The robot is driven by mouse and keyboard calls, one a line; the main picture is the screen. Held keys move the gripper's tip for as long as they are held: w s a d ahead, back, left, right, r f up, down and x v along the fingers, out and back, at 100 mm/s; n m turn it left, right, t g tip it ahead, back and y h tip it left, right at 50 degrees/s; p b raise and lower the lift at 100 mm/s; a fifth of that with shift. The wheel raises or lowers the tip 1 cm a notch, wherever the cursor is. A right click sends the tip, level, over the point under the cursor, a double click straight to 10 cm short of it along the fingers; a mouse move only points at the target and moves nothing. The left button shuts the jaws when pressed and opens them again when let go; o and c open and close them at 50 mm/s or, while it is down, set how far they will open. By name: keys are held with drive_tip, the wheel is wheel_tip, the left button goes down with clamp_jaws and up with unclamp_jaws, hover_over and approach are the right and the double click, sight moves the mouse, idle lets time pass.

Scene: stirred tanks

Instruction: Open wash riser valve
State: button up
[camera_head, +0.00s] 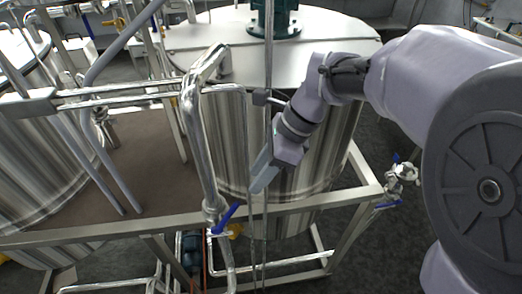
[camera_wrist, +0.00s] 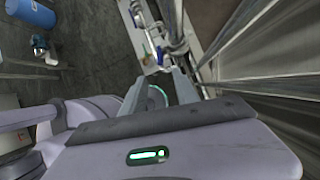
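A valve with a blue lever handle (camera_head: 225,218) sits low on a shiny vertical riser pipe (camera_head: 206,165), at the frame rail in front of the middle tank. I take it for the wash riser valve, but no label is readable. The lever slants up to the right in the head view. My gripper (camera_head: 263,178) is above and to the right of the lever, apart from it. In the wrist view my gripper (camera_wrist: 158,72) has its two fingers spread with nothing held. A blue handle (camera_wrist: 160,54) shows just beyond the fingertips there.
The steel tank (camera_head: 230,130) stands close behind my gripper. A horizontal frame rail (camera_head: 300,207) runs below it, and a thin vertical rod (camera_head: 268,60) passes beside it. Another valve (camera_head: 402,174) with blue handles is at the right. A blue drum (camera_wrist: 30,12) stands on the floor.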

sight(227, 217)
drive_tip(key=shift+y, duration=0.7)
drive_tip(key=d+f+b, duration=0.2)
drive_tip(key=f, duration=0.1)
drive_tip(key=d+f+b, duration=0.1)
drive_tip(key=f, duration=0.1)
drive_tip(key=shift+s+d+f, duration=0.1)
drive_tip(key=shift+d+f, duration=0.05)
drive_tip(key=shift+d, duration=0.2)
drive_tip(key=c, duration=0.7)
drive_tip(key=shift+y, duration=0.7)
drive_tip(key=d+f, duration=0.1)
drive_tip(key=d+f+b, duration=0.1)
drive_tip(key=d, duration=0.1)
drive_tip(key=shift+d+f, duration=0.15)
drive_tip(key=shift+f, duration=0.2)
clamp_jaws()
drive_tip(key=s+a+f+b, duration=0.1)
drive_tip(key=a+f, duration=0.3)
drive_tip(key=a, duration=0.6)
drive_tip(key=shift+a+f+b, duration=0.2)
drive_tip(key=shift+f+b, duration=0.1)
drive_tip(key=shift+f, duration=0.1)
